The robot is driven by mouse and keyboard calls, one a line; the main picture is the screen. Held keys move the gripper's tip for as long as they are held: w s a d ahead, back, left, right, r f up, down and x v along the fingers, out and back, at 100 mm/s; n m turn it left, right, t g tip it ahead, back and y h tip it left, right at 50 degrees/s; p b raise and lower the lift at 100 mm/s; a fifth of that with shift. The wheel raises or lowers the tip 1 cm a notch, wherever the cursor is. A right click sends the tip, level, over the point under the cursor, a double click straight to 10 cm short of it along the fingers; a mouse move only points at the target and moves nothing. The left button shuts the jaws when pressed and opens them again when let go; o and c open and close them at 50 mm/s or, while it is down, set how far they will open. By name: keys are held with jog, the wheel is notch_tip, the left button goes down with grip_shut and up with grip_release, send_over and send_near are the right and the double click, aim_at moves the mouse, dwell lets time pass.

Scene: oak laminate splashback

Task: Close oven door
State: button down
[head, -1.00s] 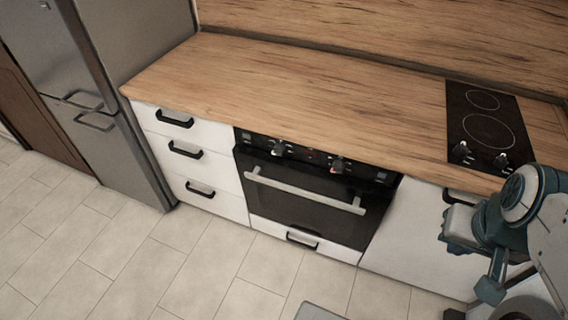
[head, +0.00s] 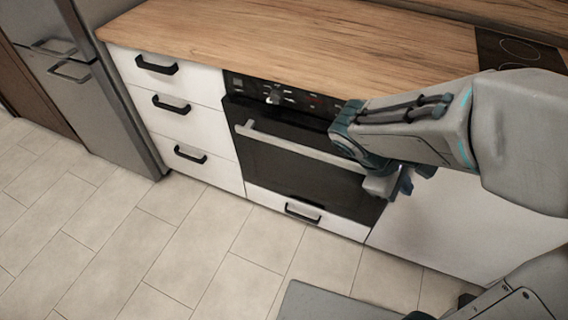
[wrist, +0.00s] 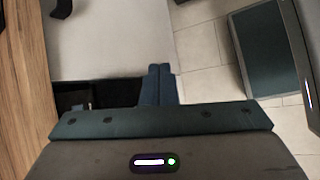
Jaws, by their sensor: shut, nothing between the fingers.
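The oven (head: 300,150) is built into the white cabinets, with a dark glass door and a long silver handle bar (head: 290,145) across its top. The door stands upright and looks flush or nearly flush with the cabinet front; a small gap cannot be ruled out. My arm covers the right end of the door and handle. My gripper (head: 405,183) is in front of the door's right edge, beside the white cabinet panel. In the wrist view its fingers (wrist: 158,85) are together and empty. A dark strip, apparently the oven front (wrist: 90,95), shows behind them. Contact cannot be told.
White drawers (head: 190,115) with black handles stand left of the oven, and a steel fridge (head: 105,110) beyond them. The wooden worktop (head: 270,40) runs above, with a black hob (head: 510,48) at right. The tiled floor (head: 150,240) in front is clear.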

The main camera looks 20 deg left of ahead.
jog(key=w+a+f+n+t+h+b, duration=0.2)
jog(key=w+a+f+n+t+b, duration=0.2)
jog(key=a+f+n+t+b, duration=0.25)
jog(key=n+t+y+b, duration=0.8)
jog(key=n+t+b, duration=0.2)
jog(key=n+b, duration=0.3)
send_near(284, 142)
jog(key=shift+n+g, duration=0.25)
jog(key=shift+n, duration=0.3)
jog(key=w+b, duration=0.1)
jog(key=w, duration=0.1)
jog(key=w+b, duration=0.3)
jog(key=shift+w+d+r+b, duration=0.15)
jog(key=shift+w+r+b, duration=0.15)
jog(key=shift+w, duration=0.1)
jog(key=shift+w+r, duration=0.1)
jog(key=shift+w, duration=0.3)
